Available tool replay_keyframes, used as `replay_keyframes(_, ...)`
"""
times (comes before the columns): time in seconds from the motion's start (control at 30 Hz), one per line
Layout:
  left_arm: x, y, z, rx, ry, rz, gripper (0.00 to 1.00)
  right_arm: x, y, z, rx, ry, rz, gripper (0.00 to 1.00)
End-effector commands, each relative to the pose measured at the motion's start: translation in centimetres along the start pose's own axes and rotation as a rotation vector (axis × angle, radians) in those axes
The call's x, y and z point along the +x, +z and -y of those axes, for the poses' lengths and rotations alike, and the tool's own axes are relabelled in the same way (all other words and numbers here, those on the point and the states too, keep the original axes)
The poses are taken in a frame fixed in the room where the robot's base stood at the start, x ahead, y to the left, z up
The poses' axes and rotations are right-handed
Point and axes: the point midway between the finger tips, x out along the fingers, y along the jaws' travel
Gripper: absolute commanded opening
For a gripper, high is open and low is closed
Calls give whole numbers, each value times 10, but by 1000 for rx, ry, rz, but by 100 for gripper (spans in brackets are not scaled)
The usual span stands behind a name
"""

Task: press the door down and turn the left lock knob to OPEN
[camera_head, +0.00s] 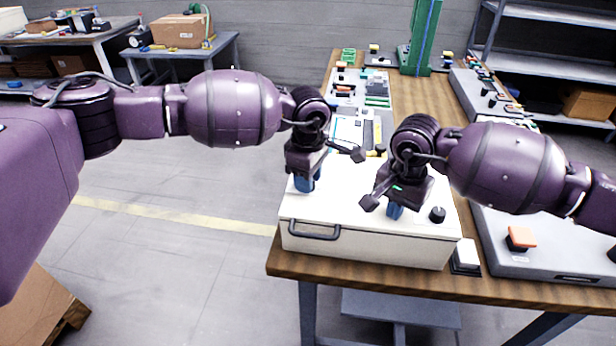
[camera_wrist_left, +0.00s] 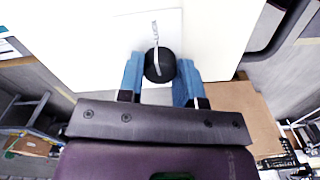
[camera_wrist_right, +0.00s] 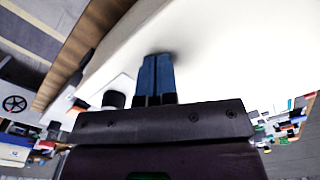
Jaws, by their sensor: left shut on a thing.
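The door is the white lid (camera_head: 340,212) of a box on the wooden table, with a dark handle (camera_head: 314,230) on its front side. The left lock knob (camera_wrist_left: 159,65) is round and black on a pale plate, seen in the left wrist view. My left gripper (camera_head: 304,184) has its blue fingers on both sides of that knob, which it hides in the head view. My right gripper (camera_head: 395,211) has its blue fingers together, tips at the lid's surface near the front right. A second black knob (camera_head: 437,214) stands just right of it and shows in the right wrist view (camera_wrist_right: 114,99).
A grey panel with an orange button (camera_head: 521,237) lies on the right, with a small white-topped switch (camera_head: 466,254) beside the box. Several parts and trays (camera_head: 360,95) lie behind the box. The lid between my grippers is clear.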

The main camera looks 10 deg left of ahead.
Motion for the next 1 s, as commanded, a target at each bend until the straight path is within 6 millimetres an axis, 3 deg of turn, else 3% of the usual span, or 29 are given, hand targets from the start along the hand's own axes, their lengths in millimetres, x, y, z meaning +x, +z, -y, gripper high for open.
replay_keyframes(0.03, 2, 0, 1, -26, -4, 0, 9, 7, 2, -2, -1, 10, 7, 0)
replay_keyframes(1.0, 2, 0, 1, -915, -6, -4, 9, 7, 1, -2, 0, 10, 6, 0)
